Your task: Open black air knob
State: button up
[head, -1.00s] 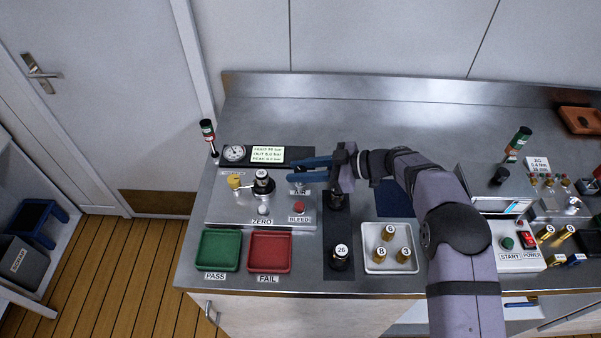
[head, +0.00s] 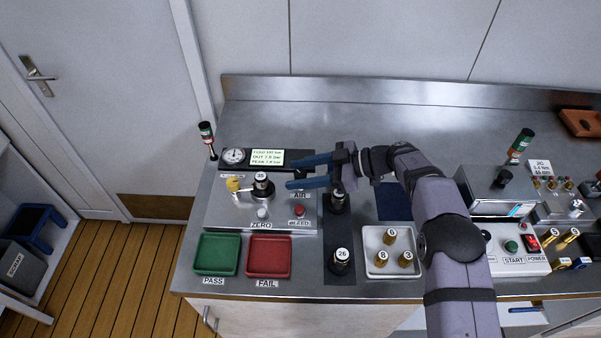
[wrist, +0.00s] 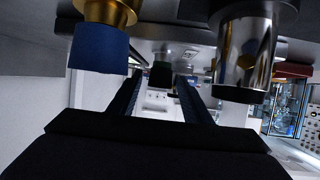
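My gripper (head: 293,172) reaches in from the right over the test panel (head: 235,215), its two blue fingers pointing left. The fingers lie apart, just above the AIR label (head: 299,196). In the wrist view a small dark cylinder (wrist: 161,76), which looks like the knob, shows between the fingers, with gaps on both sides. The panel display (head: 267,158) shows OUT and PEAK at about 7.8 bar.
A black-topped part marked 35 (head: 262,185) stands on the panel left of my fingertips. The BLEED button (head: 299,211) and ZERO button (head: 262,213) are in front. Green PASS (head: 217,254) and red FAIL (head: 269,257) trays lie nearer.

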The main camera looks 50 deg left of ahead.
aim_at(303, 173)
jog(key=b+v, duration=0.2)
jog(key=v, duration=0.3)
jog(key=shift+w+d, duration=0.25)
jog(key=shift+b+v, duration=0.3)
jog(key=shift+v, duration=0.55)
jog(key=shift+r, duration=0.15)
jog(key=shift+s, duration=0.1)
